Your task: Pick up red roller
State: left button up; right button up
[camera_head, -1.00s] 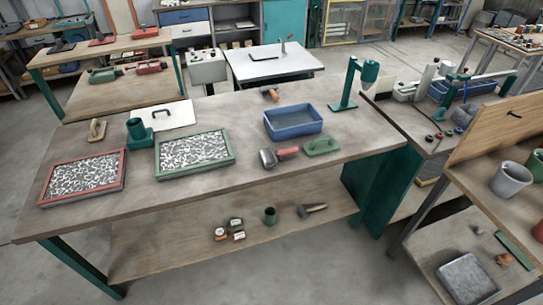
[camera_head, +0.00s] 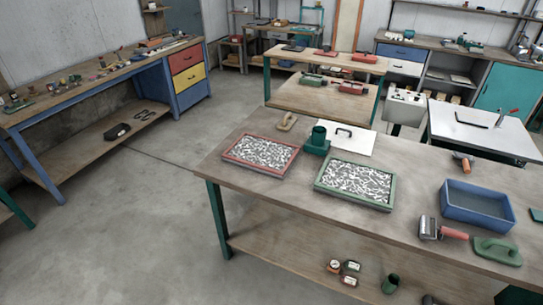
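A roller with a red handle and a grey head (camera_head: 441,229) lies on the wooden workbench (camera_head: 300,205), near its front edge at the right of the picture. A green float with a handle (camera_head: 497,250) lies just right of it, and a blue tray (camera_head: 477,204) stands behind it. A smaller tool with an orange-red part (camera_head: 463,162) lies farther back; what it is I cannot tell. Neither of my grippers is in view.
A red-framed panel (camera_head: 260,154) and a green-framed panel (camera_head: 355,183) lie on the bench, with a green holder (camera_head: 317,140) between them. A blue-legged bench (camera_head: 100,85) stands at the left. The floor (camera_head: 130,220) between is clear.

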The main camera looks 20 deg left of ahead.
aim_at(442, 230)
jog(key=z, duration=0.75)
